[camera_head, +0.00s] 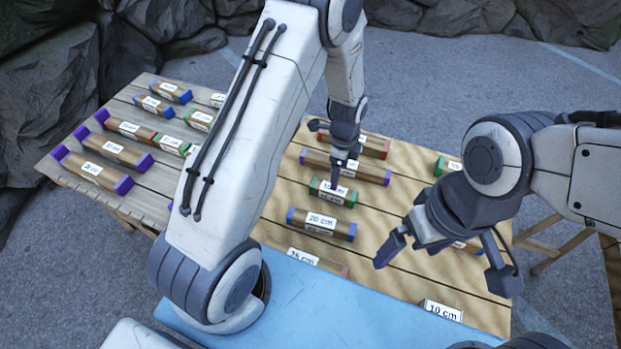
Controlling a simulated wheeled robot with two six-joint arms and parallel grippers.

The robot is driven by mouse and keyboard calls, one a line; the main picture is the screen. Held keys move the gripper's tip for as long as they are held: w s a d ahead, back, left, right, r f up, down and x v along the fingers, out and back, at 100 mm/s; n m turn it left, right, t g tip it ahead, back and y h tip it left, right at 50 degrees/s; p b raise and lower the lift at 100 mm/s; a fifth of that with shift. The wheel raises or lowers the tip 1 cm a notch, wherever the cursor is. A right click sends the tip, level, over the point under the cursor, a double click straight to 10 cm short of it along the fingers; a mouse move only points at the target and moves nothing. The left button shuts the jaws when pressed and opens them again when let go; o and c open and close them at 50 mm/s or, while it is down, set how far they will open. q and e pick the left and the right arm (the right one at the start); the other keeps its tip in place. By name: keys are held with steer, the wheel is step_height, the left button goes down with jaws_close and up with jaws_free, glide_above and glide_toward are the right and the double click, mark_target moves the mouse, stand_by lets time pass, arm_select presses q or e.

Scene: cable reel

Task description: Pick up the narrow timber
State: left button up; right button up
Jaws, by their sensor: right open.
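Several short timbers with coloured end caps and white length labels lie on a slatted wooden table (470,283). The frame does not make clear which one is the narrow timber. A green-capped timber (325,196) lies just below my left gripper (338,160), which points down from above; I cannot tell whether it touches it or how far its jaws are apart. A blue-capped timber labelled 20 cm (341,230) lies in front of it, and a purple-capped one (370,174) behind. My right gripper (443,267) is open above the table's right side, partly hiding another timber (470,246).
A blue mat (340,315) covers the table's front edge. More timbers, such as a purple-capped one (100,171), lie on the left part. My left arm hides the table's middle. Rocks (45,100) stand behind on grey ground.

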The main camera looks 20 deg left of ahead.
mark_target(333, 193)
arm_select(q)
steer(key=f, duration=0.2)
steer(key=a+f, duration=0.1)
steer(key=f, duration=0.2)
steer(key=shift+w, duration=0.2)
steer(key=shift+s+f, duration=0.1)
steer(key=shift+f, duration=2.6)
jaws_close()
steer(key=shift+r, duration=0.15)
